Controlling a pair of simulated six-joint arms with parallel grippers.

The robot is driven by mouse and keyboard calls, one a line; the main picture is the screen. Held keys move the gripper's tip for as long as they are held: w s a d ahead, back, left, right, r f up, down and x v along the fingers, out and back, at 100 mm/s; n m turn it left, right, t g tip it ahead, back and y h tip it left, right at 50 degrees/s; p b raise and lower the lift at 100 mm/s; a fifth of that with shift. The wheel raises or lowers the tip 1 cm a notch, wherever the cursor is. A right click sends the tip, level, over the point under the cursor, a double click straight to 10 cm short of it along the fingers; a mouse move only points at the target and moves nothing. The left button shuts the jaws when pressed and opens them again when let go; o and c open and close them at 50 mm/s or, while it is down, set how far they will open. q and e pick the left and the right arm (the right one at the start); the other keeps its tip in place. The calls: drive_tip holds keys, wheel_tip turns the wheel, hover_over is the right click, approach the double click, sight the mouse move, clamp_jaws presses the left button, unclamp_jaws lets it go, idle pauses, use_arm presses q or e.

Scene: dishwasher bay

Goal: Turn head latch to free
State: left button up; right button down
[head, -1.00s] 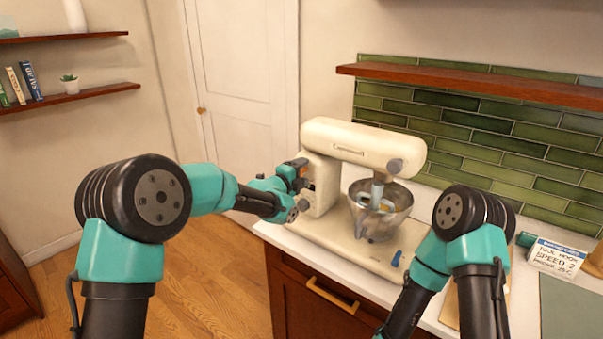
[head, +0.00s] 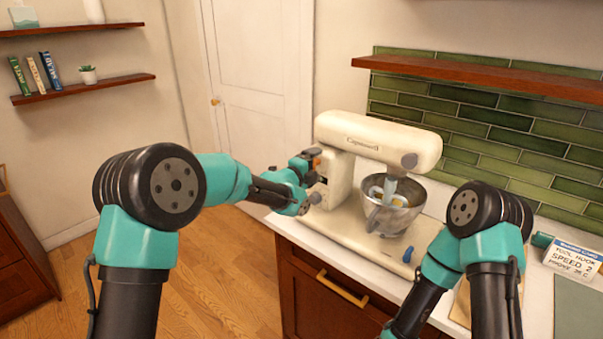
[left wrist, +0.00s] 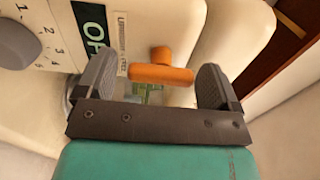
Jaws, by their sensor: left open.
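The cream stand mixer (head: 375,140) stands on the white counter with its head level over a steel bowl (head: 393,208). Its orange head latch (left wrist: 160,74) shows in the left wrist view, a T-shaped lever lying crosswise on the mixer's side; a small bit of it (head: 316,162) shows in the head view. My left gripper (left wrist: 152,82) is open, its two grey fingers on either side of the latch, with a gap at each. In the head view my left gripper (head: 312,180) is at the mixer column's left side. My right gripper is out of view below the frame.
A wooden shelf (head: 480,80) hangs above.

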use_arm(q)
drive_tip(key=v, duration=1.7)
drive_tip(key=shift+s+a, duration=0.1)
drive_tip(key=shift+a, duration=0.05)
drive_tip(key=s+a+f+n+g+y, duration=0.25)
drive_tip(key=a+f+n, duration=0.2)
drive_tip(key=f, duration=0.55)
drive_tip(key=s+a+f+n+g+y, duration=0.1)
drive_tip(key=s+a+f+n+y, duration=0.15)
drive_tip(key=f+n, duration=0.55)
drive_tip(key=s+a+f+n+g+y, duration=0.1)
drive_tip(key=s+a+f+n+g, duration=0.2)
drive_tip(key=f, duration=0.9)
drive_tip(key=s+a+f+n+g+y, duration=0.1)
drive_tip(key=s+a+f+n+g, duration=0.2)
drive_tip(key=s+f+n, duration=0.3)
drive_tip(key=s+a+f+n+g+y, duration=0.1)
drive_tip(key=s+a+f+n+g, duration=0.2)
drive_tip(key=s+f+n, duration=0.4)
drive_tip(key=s+a+f, duration=0.1)
drive_tip(key=s, duration=0.8)
drive_tip(key=shift+f, duration=0.25)
drive_tip(key=shift+a, duration=0.1)
drive_tip(key=shift+c, duration=0.2)
